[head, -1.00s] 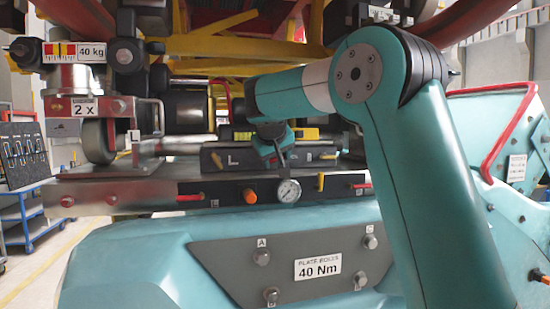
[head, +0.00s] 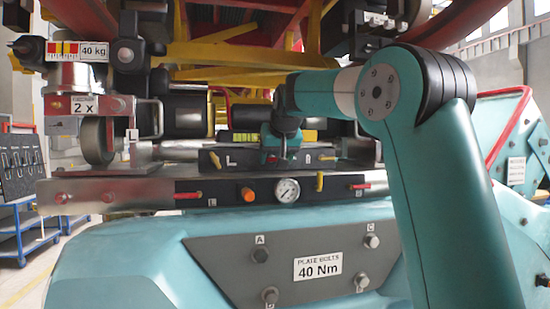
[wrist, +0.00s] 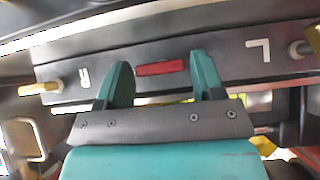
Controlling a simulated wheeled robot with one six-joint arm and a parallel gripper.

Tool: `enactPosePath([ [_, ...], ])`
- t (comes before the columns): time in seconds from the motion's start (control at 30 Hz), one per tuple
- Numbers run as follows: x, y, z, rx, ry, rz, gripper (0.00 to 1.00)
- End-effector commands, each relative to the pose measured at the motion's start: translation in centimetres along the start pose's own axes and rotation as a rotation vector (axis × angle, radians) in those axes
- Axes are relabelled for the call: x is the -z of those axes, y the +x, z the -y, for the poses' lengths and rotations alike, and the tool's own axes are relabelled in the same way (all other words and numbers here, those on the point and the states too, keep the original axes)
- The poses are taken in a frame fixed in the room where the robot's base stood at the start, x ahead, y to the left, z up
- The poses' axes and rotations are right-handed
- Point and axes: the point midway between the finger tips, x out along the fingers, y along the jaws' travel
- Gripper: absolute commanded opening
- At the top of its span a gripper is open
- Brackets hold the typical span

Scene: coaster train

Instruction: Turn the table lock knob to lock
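My gripper (head: 282,160) is in front of the dark block (head: 238,159) marked L and R on the table. In the wrist view my gripper (wrist: 158,78) is open, with two teal fingers spread apart. A short red bar (wrist: 160,67) on the dark block (wrist: 220,65) shows between the fingertips, with space on both sides. The fingers do not appear closed on it. The letters are upside down in the wrist view. My gripper hides the middle of the block in the head view. I cannot tell for certain whether the red bar is the table lock knob.
Yellow levers stand at the block's left (head: 216,160) and right (head: 328,157). The front panel below carries an orange knob (head: 248,194), a pressure gauge (head: 287,190) and red handles (head: 188,195). A wheel assembly (head: 97,138) stands at left. Yellow beams (head: 245,55) hang overhead.

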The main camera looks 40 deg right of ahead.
Motion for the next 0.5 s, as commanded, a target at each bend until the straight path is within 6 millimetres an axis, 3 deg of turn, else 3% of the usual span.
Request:
enactPosePath([
  [0.27, 0.0, -0.3, 0.0, 0.0, -0.001, -0.001, 0.62],
  [0.37, -0.1, -1.5, 0.1, 0.0, -0.001, -0.003, 0.62],
  [0.5, -0.1, -4.5, 0.1, 0.001, -0.001, -0.006, 0.62],
])
